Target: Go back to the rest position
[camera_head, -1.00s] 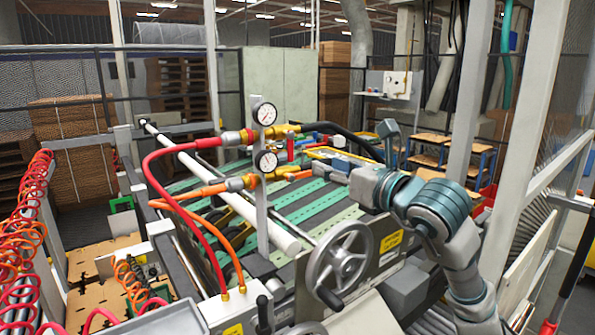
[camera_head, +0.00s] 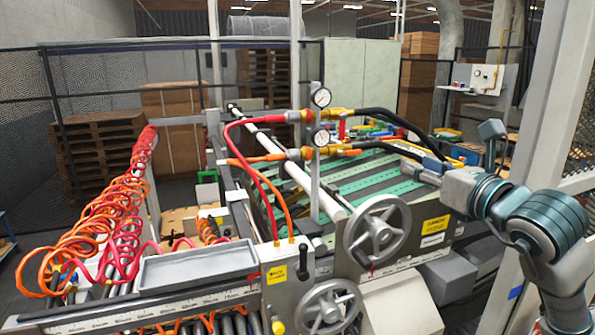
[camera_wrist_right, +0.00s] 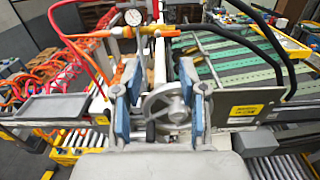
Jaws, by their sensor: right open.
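My right gripper (camera_head: 463,148) is at the right of the head view, in front of the striped machine bed. In the right wrist view my right gripper (camera_wrist_right: 160,112) shows two blue-padded fingers standing apart with nothing held between them. A grey handwheel (camera_wrist_right: 170,103) shows behind the gap between the fingers; I cannot tell the distance to it. The same handwheel (camera_head: 377,234) is left of and below my right gripper in the head view. My left gripper is in neither view.
The machine bed (camera_head: 372,178) has green strips. Gauges (camera_head: 320,97) with red and orange hoses stand on a post. A grey tray (camera_head: 197,267) sits front left beside coiled hoses (camera_head: 105,225). A pale upright post (camera_head: 545,95) stands near my right arm. Pallets and fencing are behind.

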